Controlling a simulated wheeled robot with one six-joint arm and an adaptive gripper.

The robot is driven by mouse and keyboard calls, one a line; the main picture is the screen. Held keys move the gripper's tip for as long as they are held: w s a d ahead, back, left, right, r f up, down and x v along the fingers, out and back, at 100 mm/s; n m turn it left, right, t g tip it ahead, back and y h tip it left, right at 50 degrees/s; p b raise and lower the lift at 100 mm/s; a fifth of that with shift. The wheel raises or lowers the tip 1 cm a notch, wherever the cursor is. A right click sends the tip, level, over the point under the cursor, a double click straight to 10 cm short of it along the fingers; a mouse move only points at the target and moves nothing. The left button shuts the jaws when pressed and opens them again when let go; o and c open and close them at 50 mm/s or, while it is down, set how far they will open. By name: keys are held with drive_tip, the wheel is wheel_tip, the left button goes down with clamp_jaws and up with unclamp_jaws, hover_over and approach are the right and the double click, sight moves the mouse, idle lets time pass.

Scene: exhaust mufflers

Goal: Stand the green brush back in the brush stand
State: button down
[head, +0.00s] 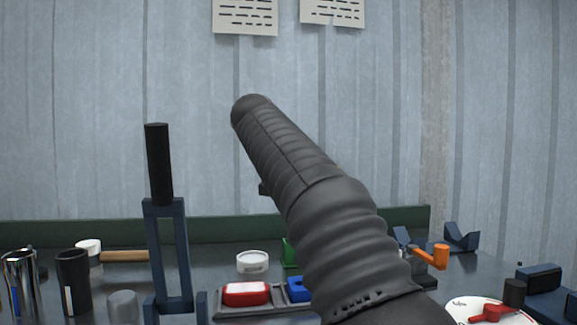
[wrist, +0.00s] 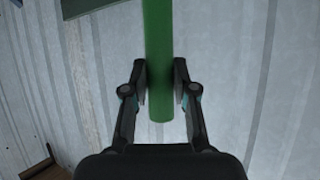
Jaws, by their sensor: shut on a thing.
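The green brush shows in the wrist view as a smooth green handle (wrist: 158,50), running from the top edge down between my fingers. Its far end is out of the picture. My gripper (wrist: 160,85) is shut on this handle, one finger on each side, with a short end below the fingertips. In the head view my dark arm hides the gripper and the brush. I cannot tell for sure which thing is the brush stand; a dark cup with a white label (head: 73,284) and a shiny metal cup (head: 18,284) stand at the left.
A blue upright frame (head: 182,260) with a black rod stands at left centre. A red block (head: 246,293), a white round tin (head: 252,262), a wooden handle (head: 123,256) and an orange part (head: 440,255) are on the bench. A low green backboard (head: 225,229) runs along the wall.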

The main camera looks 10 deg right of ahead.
drive_tip(key=shift+s+d, duration=0.1)
drive_tip(key=shift+d, duration=0.15)
drive_tip(key=shift+a+f+b, duration=0.1)
drive_tip(key=shift+f+b, duration=2.35)
drive_tip(key=shift+f, duration=0.25)
drive_tip(key=shift+f+b, duration=2.65)
drive_tip(key=shift+f, duration=0.3)
drive_tip(key=c, duration=0.8)
unclamp_jaws()
drive_tip(key=shift+c, duration=0.2)
